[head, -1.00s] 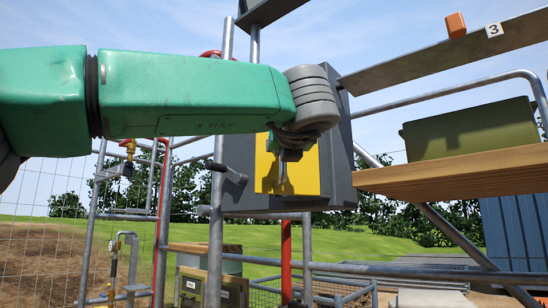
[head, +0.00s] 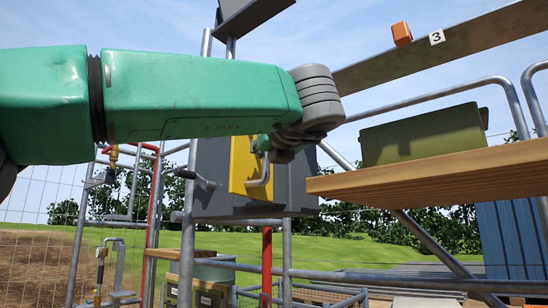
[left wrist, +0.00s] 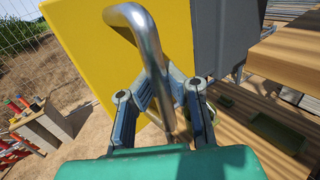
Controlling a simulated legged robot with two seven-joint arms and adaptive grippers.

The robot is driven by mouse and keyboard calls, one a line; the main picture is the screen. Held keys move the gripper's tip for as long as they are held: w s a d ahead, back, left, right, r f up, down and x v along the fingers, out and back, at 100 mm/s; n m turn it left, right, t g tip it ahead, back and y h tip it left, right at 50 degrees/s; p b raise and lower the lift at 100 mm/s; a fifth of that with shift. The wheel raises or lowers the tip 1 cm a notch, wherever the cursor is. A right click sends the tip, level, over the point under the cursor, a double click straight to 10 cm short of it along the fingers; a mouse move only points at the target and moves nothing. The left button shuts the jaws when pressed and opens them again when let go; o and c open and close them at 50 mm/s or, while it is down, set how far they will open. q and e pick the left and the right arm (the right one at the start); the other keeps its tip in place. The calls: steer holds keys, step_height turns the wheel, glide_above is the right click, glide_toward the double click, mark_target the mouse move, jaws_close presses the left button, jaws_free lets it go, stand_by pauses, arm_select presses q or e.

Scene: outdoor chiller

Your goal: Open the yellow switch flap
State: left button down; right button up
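The yellow flap (head: 240,166) is on the front of a grey box (head: 212,198) in the head view. It looks narrow and turned at an angle from the box face. In the left wrist view the flap (left wrist: 90,40) fills the upper middle, with its bent metal handle (left wrist: 149,38) standing out from it. My left gripper (head: 276,147) is at the flap. In the left wrist view the fingers of my left gripper (left wrist: 165,88) close in on both sides of the handle and appear to grip it. My wrist hides part of the flap in the head view. My right gripper is not in view.
A wooden shelf (head: 430,172) with an olive green case (head: 422,136) is to the right. Metal pipes and rails (head: 188,215) stand in front of and around the box. An orange block (head: 402,33) sits on a high ledge marked 3.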

arm_select(q)
steer(key=d, duration=0.2)
steer(key=shift+d+f, duration=0.25)
steer(key=shift+d, duration=0.05)
steer(key=shift+a, duration=0.1)
steer(key=c, duration=1.9)
jaws_free()
steer(key=shift+a, duration=0.1)
steer(key=o, duration=0.4)
steer(key=shift+s+r, duration=0.15)
steer(key=shift+s, duration=0.2)
steer(key=shift+c, duration=0.2)
steer(key=v, duration=1.2)
steer(key=shift+r, duration=0.1)
